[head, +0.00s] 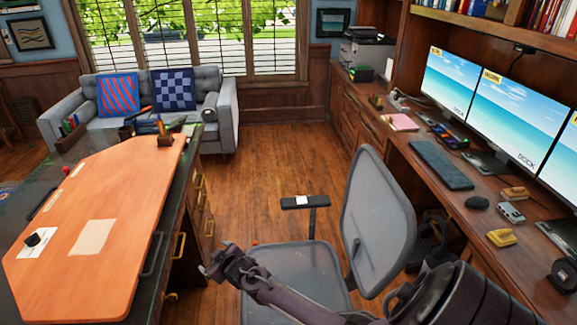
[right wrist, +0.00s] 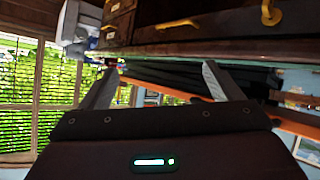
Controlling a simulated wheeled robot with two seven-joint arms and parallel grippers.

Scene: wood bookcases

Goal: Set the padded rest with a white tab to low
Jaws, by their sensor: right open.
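The padded rest (head: 293,203) is a dark armrest pad on a post at the side of the grey office chair (head: 376,225). Its white tab (head: 304,201) shows on top of the pad. My right gripper (head: 212,268) is in front of the chair seat, left of and nearer than the rest, and apart from it. In the right wrist view its two fingers (right wrist: 160,68) are spread, with nothing held between them. I cannot make out the rest in that view. My left gripper is not in view.
A desk with an orange top (head: 130,210) stands left of my right gripper, its yellow drawer handles facing the chair. A long wooden counter (head: 440,200) with monitors and a keyboard (head: 441,165) runs along the right. Wooden floor (head: 265,150) is clear behind the chair.

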